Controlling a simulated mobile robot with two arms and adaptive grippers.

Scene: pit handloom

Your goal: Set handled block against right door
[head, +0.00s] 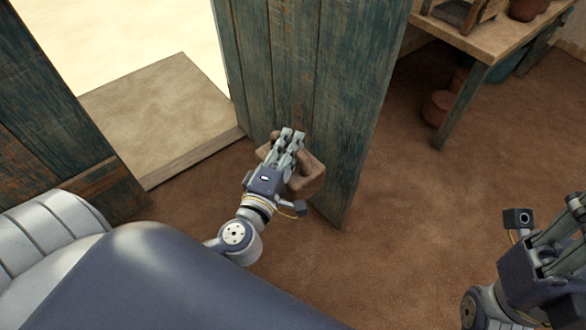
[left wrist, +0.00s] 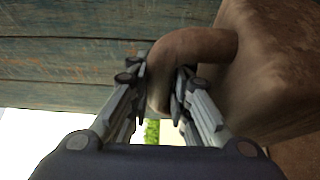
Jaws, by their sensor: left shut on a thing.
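The handled block (head: 310,178) is a brown block with a curved handle. My left gripper (head: 289,138) is shut on that handle (left wrist: 192,44), which passes between its fingers in the left wrist view; the block's body (left wrist: 272,75) is to the right there. The right door (head: 320,90), of worn blue-green planks, stands open, with the block in front of its lower part. Its planks (left wrist: 70,62) also fill the upper left of the wrist view. I cannot tell whether the block touches door or floor. My right gripper (head: 562,235) is at the right edge, partly cut off.
The left door (head: 50,120) is at the left. A pale stone step (head: 155,110) lies in the doorway between the doors. A wooden table (head: 490,40) with pots near it stands at the upper right. The earth floor (head: 420,200) right of the door is clear.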

